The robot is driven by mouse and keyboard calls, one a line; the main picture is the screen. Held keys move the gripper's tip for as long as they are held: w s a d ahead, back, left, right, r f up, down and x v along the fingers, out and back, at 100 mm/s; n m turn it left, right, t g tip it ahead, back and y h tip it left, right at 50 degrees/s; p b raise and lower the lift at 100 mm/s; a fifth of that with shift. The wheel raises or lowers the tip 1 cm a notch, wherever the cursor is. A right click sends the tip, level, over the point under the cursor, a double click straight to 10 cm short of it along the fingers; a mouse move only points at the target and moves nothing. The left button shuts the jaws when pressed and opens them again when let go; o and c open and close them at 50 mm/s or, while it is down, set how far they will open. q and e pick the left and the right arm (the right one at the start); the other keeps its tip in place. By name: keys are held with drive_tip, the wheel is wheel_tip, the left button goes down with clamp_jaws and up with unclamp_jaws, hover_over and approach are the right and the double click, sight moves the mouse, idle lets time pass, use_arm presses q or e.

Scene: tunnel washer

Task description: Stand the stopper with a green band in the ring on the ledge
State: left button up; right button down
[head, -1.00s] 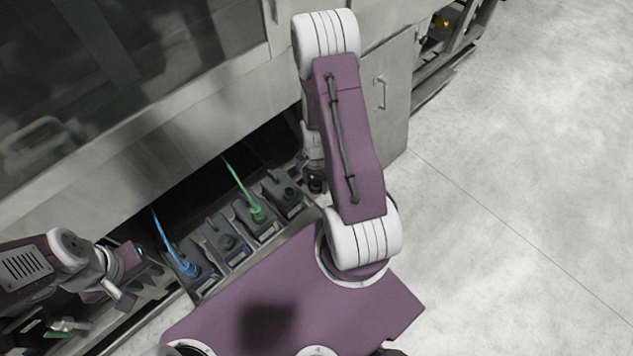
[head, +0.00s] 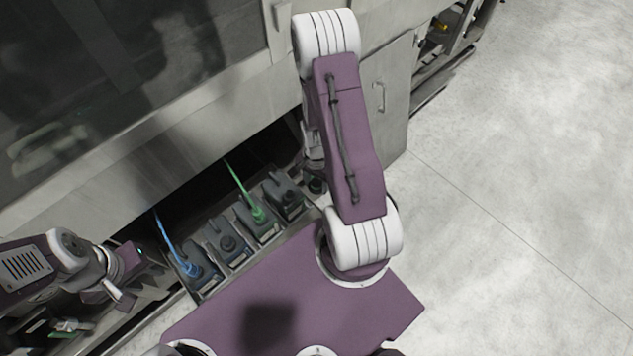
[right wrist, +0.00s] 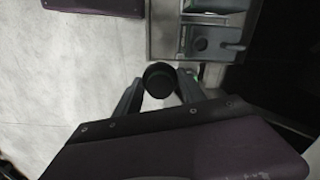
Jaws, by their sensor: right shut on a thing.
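In the right wrist view my right gripper (right wrist: 160,92) is shut on a dark, round-topped stopper (right wrist: 160,76), with one finger on each side of it. No green band shows on the part of the stopper in view. In the head view the right gripper is mostly hidden by my own right arm, near the right end of the row of canisters. My left gripper (head: 143,264) is at the left, beside the row; its fingers are too unclear to tell open from shut. I cannot make out the ring or the ledge for certain.
Several dark canisters (head: 228,244) stand in a row along the machine's lower front (head: 150,130). One has a blue tube (head: 165,238), another a green tube (head: 240,185). Clear pale floor (head: 510,200) lies to the right.

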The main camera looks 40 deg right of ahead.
sight(316, 182)
drive_tip(key=shift+r+p, duration=1.6)
drive_tip(key=shift+r, duration=0.25)
drive_tip(key=shift+f, duration=0.1)
